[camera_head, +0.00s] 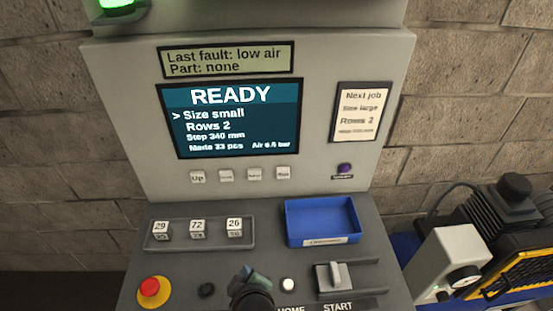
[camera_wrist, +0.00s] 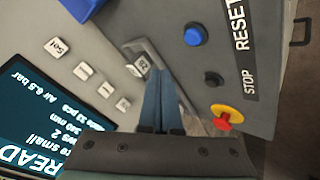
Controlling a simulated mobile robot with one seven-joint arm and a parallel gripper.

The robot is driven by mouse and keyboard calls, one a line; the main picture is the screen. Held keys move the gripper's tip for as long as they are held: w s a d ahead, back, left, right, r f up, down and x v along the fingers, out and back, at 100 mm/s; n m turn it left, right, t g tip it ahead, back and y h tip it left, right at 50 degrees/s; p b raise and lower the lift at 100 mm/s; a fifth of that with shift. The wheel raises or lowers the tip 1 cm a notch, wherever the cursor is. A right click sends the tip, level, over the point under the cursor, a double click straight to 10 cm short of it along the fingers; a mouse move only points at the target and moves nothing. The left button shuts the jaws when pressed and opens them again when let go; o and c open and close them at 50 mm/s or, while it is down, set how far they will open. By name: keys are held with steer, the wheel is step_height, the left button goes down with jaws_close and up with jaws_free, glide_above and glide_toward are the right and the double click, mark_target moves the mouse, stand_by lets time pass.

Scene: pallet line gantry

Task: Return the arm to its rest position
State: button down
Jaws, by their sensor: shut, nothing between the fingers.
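My gripper (camera_head: 253,277) shows at the bottom middle of the head view, over the front of the grey console (camera_head: 190,288). Its teal fingers are shut together with nothing between them. In the wrist view the closed fingers (camera_wrist: 160,75) point up the picture, past a number cube (camera_wrist: 142,65) in the shallow tray. I cannot tell the height of the fingertips above the console. Most of my arm is out of view.
The screen (camera_head: 230,120) reads READY, Size small, Rows 2. Number cubes (camera_head: 197,228) stand in the shallow tray (camera_head: 248,244), left of a blue bin (camera_head: 320,240). A red stop button (camera_head: 150,286), black button (camera_head: 207,290), white button (camera_head: 288,284) and START lever (camera_head: 335,275) lie near my gripper.

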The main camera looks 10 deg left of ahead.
steer(key=w+d+r+m+t+b, duration=0.1)
steer(key=w+d+r+m+t, duration=0.15)
steer(key=r, duration=0.85)
steer(key=w+d+r+m+t+h, duration=0.15)
steer(key=w+r+t, duration=0.25)
steer(key=r, duration=0.6)
steer(key=w+d+r+m+t+y+b, duration=0.1)
steer(key=w+d+r+m+t, duration=0.15)
steer(key=r, duration=0.85)
steer(key=s+d+r+m+t+h, duration=0.1)
steer(key=s+d+r+m+t, duration=0.1)
steer(key=r, duration=0.7)
steer(key=s+d+r+m+t+h, duration=0.1)
steer(key=s+d+r+m+t, duration=0.1)
steer(key=s+r, duration=0.5)
steer(key=s+d+r+m+t+h, duration=0.2)
steer(key=r+t, duration=0.4)
steer(key=r, duration=0.6)
steer(key=shift+s+d+r+m+b, duration=0.3)
steer(key=shift+s+d+m+b, duration=0.15)
steer(key=shift+s+m, duration=0.7)
